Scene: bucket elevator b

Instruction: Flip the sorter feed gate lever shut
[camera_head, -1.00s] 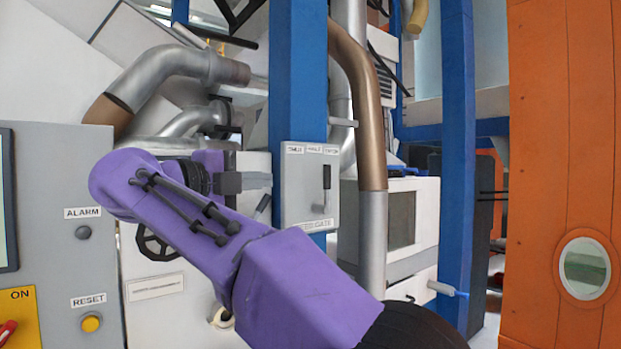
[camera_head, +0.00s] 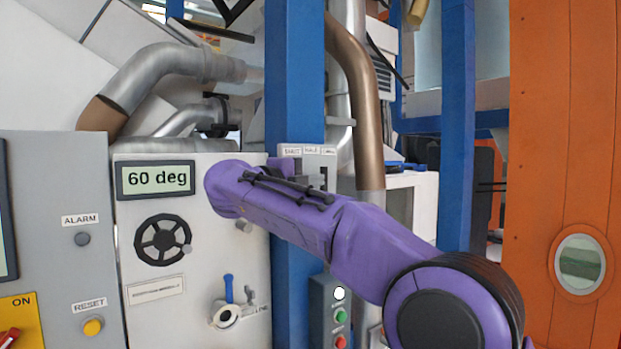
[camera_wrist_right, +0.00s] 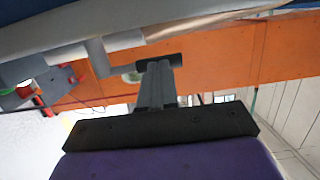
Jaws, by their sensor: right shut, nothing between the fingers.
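The grey-white lever box (camera_head: 318,152) on the blue column shows only its top edge with small labels in the head view. My right arm covers most of its front, and the lever there is hidden. My right gripper (camera_head: 312,180) is in front of this box, partly behind my purple wrist. In the right wrist view its fingers (camera_wrist_right: 155,85) are together and empty. A dark bar (camera_wrist_right: 172,60) lies across their tips; I cannot tell if it is the lever handle or whether they touch. My left gripper is not in view.
Left of the column is a white panel with a "60 deg" display (camera_head: 157,180), a black handwheel (camera_head: 162,240) and a small blue-handled valve (camera_head: 228,290). A button box (camera_head: 330,312) hangs below my arm. An orange wall (camera_head: 560,120) stands at right.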

